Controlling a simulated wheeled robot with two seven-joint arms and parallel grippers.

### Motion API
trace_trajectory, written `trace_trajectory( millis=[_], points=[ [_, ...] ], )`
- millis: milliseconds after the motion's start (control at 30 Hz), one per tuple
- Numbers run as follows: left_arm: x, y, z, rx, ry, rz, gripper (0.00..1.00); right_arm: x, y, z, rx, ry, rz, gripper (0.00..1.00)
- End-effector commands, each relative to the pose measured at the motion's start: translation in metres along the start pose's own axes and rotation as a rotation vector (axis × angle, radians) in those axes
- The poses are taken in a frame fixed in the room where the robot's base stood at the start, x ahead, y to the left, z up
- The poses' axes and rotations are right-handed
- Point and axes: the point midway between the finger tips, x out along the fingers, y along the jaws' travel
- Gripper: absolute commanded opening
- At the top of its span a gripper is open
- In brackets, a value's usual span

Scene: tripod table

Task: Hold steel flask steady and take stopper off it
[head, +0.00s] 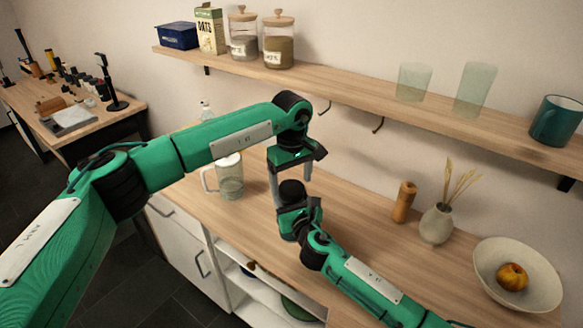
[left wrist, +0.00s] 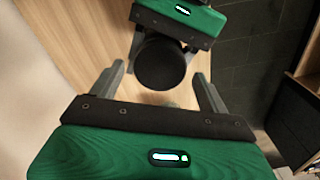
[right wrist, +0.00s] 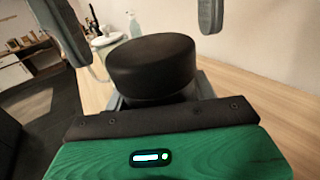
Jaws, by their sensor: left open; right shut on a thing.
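The black round stopper (head: 291,190) stands upright over the counter in the head view, and its wide dark top fills the middle of the right wrist view (right wrist: 152,62). The steel flask under it is almost wholly hidden by the stopper and my right gripper. My right gripper (head: 296,212) is shut on the flask from the side, just below the stopper. My left gripper (head: 291,181) is open above, pointing down. In the left wrist view the stopper (left wrist: 160,62) shows between its spread fingers, which appear apart from it.
A glass jug (head: 229,178) stands on the wooden counter left of the grippers. A pepper mill (head: 404,202), a vase (head: 437,224) and a bowl (head: 545,277) with fruit stand to the right. A shelf (head: 350,88) with jars and glasses runs above the counter.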

Motion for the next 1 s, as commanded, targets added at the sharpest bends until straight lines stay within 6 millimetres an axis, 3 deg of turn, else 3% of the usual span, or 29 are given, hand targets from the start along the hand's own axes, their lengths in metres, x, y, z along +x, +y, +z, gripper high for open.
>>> trace_trajectory(
  millis=[200, 567, 800, 1000],
  points=[
    [0.026, 0.0, 0.0, 0.0, -0.001, -0.001, 0.78, 0.0, 0.001, -0.001, 0.001, 0.001, 0.001, 0.0],
    [0.033, 0.0, 0.0, -0.001, 0.001, -0.001, 0.78, 0.0, 0.001, -0.001, 0.001, 0.001, 0.001, 0.0],
    [0.033, 0.0, 0.0, -0.001, 0.001, 0.0, 0.35, 0.0, 0.001, -0.001, 0.001, 0.001, 0.001, 0.0],
    [0.032, 0.0, 0.0, -0.095, 0.001, 0.0, 0.33, 0.0, 0.001, -0.001, 0.001, 0.001, 0.001, 0.0]
  ],
)
